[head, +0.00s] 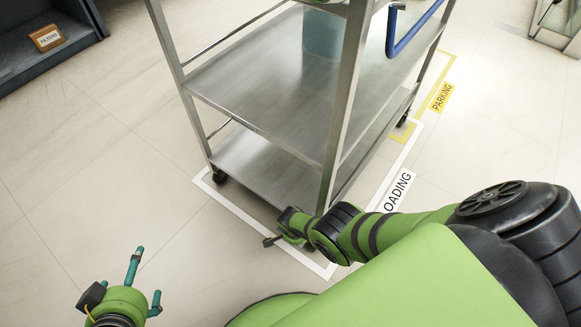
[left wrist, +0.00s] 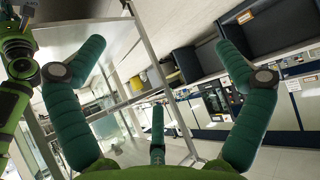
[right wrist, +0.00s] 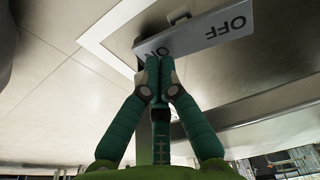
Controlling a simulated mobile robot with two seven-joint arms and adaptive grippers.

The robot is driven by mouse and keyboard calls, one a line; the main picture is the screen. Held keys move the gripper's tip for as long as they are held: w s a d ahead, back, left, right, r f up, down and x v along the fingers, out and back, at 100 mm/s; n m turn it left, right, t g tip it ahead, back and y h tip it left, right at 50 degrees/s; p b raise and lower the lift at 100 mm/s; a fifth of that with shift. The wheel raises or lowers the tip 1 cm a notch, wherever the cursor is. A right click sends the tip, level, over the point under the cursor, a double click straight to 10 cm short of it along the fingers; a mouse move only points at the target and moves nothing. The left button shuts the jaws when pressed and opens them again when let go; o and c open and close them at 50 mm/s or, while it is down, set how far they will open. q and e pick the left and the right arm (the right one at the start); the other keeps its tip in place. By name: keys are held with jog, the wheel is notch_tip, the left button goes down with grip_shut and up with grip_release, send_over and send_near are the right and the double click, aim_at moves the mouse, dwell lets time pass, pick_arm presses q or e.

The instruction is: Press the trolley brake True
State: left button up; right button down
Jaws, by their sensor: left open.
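The metal shelf trolley (head: 265,95) stands upright inside a white floor outline, with a blue handle (head: 408,35) at its upper right. In the right wrist view a grey brake plate (right wrist: 205,33) bears the words OFF and ON. My right gripper (right wrist: 160,65) has its fingers together, with the tips at the ON end of the plate; I cannot tell whether they touch it. In the head view the right gripper (head: 288,224) is low at the trolley's near bottom corner, its fingers mostly hidden. My left gripper (head: 146,277) is open and empty, left of the trolley.
A LOADING label (head: 398,192) lies on the floor right of the trolley, with a yellow PARKING label (head: 442,97) farther back. A blue-grey container (head: 322,36) stands on a trolley shelf. A dark shelf unit with a box (head: 46,38) is at upper left. The floor at left is clear.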

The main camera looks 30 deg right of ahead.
jog(key=shift+r+p, duration=0.35)
jog(key=shift+r, duration=0.05)
pick_arm(q)
jog(key=shift+s+a+f+g+y+p, duration=0.7)
jog(key=shift+s+a+f+g, duration=1.6)
jog(key=shift+s, duration=2.2)
pick_arm(e)
jog(key=shift+r, duration=0.55)
jog(key=shift+r+p, duration=0.4)
jog(key=shift+r, duration=0.15)
jog(key=shift+r+p, duration=1.6)
pick_arm(q)
notch_tip(320, 180, down, 14)
jog(key=d+g, duration=0.1)
jog(key=g, duration=0.1)
jog(key=shift+s+r+g+p, duration=0.2)
jog(key=shift+s+g+p, duration=0.15)
jog(key=shift+s, duration=0.1)
pick_arm(e)
jog(key=shift+r, duration=0.4)
